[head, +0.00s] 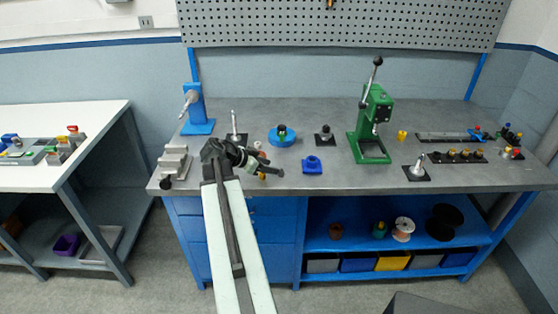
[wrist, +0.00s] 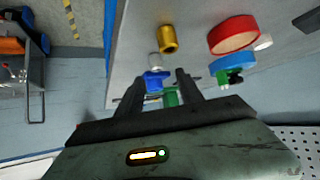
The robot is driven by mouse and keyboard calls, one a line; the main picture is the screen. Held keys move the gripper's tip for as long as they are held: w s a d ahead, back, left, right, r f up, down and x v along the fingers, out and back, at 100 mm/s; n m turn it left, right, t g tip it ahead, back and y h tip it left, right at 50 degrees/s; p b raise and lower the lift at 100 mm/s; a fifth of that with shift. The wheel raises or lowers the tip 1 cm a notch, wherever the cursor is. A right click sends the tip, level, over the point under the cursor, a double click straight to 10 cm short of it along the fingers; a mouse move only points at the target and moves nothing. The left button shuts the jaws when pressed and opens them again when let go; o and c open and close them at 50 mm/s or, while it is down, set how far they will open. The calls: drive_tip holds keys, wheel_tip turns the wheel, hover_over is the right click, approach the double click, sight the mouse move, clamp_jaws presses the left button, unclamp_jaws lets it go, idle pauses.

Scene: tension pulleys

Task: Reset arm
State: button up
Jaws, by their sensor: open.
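My gripper (head: 268,170) is at the end of my arm, over the front left part of the grey workbench (head: 330,183). In the wrist view my gripper (wrist: 160,80) shows two dark fingers spread apart, so it is open. A small white and blue part (wrist: 155,77) and a green part (wrist: 171,97) show in the gap between the fingers. I cannot tell whether they touch the fingers, but nothing is clearly gripped. A gold cylinder (wrist: 168,39) lies beyond the fingertips. A red round part (wrist: 233,33) and a blue round part (wrist: 230,63) are to its right.
A blue press (head: 195,110) stands at the back left and a green lever press (head: 373,125) right of centre. A blue round base (head: 282,137) and a blue block (head: 312,165) sit near my gripper. A white table (head: 85,118) is at the left. Bare bench lies right of the blue block.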

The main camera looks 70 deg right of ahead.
drive_tip(key=shift+w+a+r, duration=0.25)
drive_tip(key=shift+a+r, duration=0.1)
drive_tip(key=shift+r, duration=0.15)
drive_tip(key=shift+f, duration=0.15)
